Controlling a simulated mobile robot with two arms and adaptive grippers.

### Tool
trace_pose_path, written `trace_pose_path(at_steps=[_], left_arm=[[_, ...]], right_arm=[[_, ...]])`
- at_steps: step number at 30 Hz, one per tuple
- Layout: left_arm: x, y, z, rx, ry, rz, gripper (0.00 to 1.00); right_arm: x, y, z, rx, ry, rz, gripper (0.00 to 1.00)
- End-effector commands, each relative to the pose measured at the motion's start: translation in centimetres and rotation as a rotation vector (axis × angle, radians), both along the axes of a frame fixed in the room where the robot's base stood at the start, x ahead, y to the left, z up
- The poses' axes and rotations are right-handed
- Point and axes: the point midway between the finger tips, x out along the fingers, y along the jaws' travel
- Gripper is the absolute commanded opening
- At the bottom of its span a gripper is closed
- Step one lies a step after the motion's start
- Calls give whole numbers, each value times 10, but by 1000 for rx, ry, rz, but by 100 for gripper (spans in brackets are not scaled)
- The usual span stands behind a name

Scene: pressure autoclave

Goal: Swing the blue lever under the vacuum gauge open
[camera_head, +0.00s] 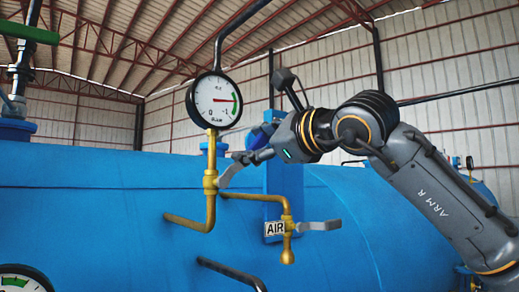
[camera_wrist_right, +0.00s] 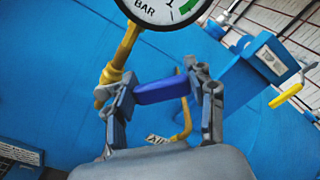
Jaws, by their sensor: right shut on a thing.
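The vacuum gauge (camera_head: 214,99), white-faced with a green arc, stands on a brass pipe in front of the blue vessel. A brass valve (camera_head: 210,182) sits below it. My right gripper (camera_head: 247,156) reaches in from the right, just beside that valve. In the wrist view, the dark blue lever (camera_wrist_right: 161,88) lies across between the two fingers of my right gripper (camera_wrist_right: 162,100), which are shut on it. In the head view the fingers and wrist hide much of the lever. My left gripper is in neither view.
A second brass valve with a grey lever (camera_head: 319,225) and an AIR label (camera_head: 275,228) stands lower right, close below my right arm. A dark handrail (camera_head: 230,273) and another gauge (camera_head: 22,280) are at the bottom. A green handle (camera_head: 28,33) is upper left.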

Motion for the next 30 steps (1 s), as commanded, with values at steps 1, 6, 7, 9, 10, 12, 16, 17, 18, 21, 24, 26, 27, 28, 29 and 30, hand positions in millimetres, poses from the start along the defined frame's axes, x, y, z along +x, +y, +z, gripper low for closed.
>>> trace_pose_path(at_steps=[1,6,7,9,10,12,16,17,18,21,24,26,27,28,29,30], left_arm=[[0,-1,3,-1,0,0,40],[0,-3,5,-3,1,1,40],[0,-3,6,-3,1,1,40],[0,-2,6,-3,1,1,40],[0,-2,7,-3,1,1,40],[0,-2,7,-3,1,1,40],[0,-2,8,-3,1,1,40],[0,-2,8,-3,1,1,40],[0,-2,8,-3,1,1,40],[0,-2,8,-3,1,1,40],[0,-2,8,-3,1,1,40],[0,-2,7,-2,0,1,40],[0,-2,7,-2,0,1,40],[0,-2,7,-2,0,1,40],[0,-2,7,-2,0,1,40],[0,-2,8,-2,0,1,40]], right_arm=[[-3,3,5,-36,-31,2,0],[-11,14,12,-166,-127,3,0],[-12,16,12,-190,-144,3,0],[-15,20,14,-242,-181,2,0],[-16,22,14,-264,-197,2,0],[-20,25,16,-314,-233,2,0],[-24,32,16,-397,-292,1,0],[-25,34,16,-415,-305,1,0],[-26,36,16,-436,-320,1,0],[-30,40,17,-484,-357,2,0],[-32,43,16,-522,-385,2,0],[-33,45,16,-540,-397,1,0],[-34,45,16,-551,-405,1,0],[-34,46,16,-557,-409,1,0],[-34,46,16,-563,-413,2,0],[-34,47,16,-569,-417,2,0]])
